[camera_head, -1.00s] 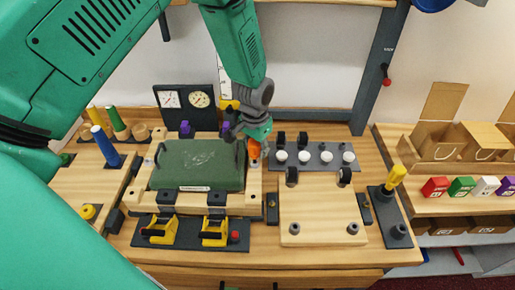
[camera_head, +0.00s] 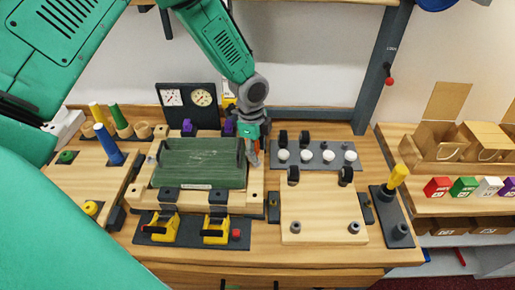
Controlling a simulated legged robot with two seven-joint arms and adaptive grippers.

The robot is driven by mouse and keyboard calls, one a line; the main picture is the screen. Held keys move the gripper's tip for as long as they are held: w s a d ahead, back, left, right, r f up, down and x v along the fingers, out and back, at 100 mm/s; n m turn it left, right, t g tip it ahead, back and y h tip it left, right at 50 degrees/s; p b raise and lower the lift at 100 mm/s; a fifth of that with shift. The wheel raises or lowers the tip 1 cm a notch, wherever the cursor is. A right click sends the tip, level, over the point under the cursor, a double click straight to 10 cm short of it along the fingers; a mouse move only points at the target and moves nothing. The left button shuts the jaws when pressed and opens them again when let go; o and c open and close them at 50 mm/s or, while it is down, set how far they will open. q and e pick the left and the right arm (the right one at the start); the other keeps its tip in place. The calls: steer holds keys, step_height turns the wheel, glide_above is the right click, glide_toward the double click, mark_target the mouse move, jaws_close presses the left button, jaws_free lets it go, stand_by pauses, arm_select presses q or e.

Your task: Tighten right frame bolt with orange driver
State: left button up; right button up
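A green board (camera_head: 200,163) lies in a pale wooden frame (camera_head: 257,203). A dark part shows at the right rail near the board's upper right corner. My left gripper (camera_head: 254,160), on the green arm coming down from the top, is over this corner. Its grey fingers point down, close together, and hide the right frame bolt if it is there. My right gripper is not in view.
Yellow clamps (camera_head: 163,228) stand in front of the frame, and a gauge panel (camera_head: 187,108) behind it. A knob rack (camera_head: 318,155) and a wooden block (camera_head: 322,215) are to the right. A yellow-handled tool (camera_head: 398,176) stands farther right. Coloured pegs (camera_head: 108,145) stand at left.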

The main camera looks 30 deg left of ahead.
arm_select(q)
steer(key=n, duration=0.3)
steer(key=shift+w, duration=0.15)
steer(key=n, duration=0.4)
steer(key=shift+w+n+t+y, duration=0.15)
steer(key=shift+n+t+y, duration=0.15)
steer(key=shift+n, duration=0.1)
steer(key=n, duration=0.4)
steer(key=shift+w+d, duration=0.15)
steer(key=shift+w, duration=0.05)
steer(key=n, duration=0.3)
steer(key=shift+y, duration=0.3)
steer(key=shift+c, duration=0.2)
